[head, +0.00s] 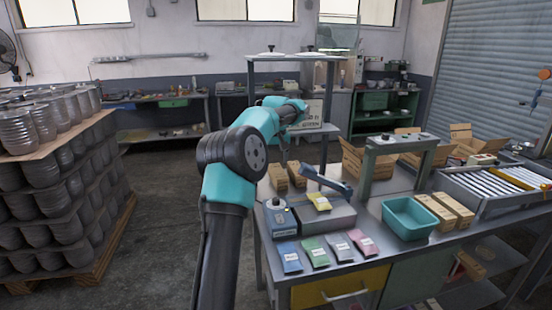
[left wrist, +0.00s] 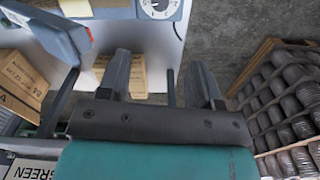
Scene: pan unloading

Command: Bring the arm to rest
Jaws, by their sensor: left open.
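My left arm rises from the bottom of the head view, bends at a dark elbow, and reaches over the far left part of the workbench (head: 380,235). My left gripper (head: 284,153) points down near two cardboard boxes (head: 287,176). In the left wrist view my left gripper (left wrist: 162,80) has its two fingers wide apart, with nothing held between them. A box (left wrist: 125,76) lies below, partly hidden by one finger. My right gripper is in neither view.
Several coloured packets (head: 315,251) lie in front. A teal tray (head: 408,217) is empty. A grey frame (head: 369,165) stands behind. Stacked pans (head: 60,190) stand on a pallet at left.

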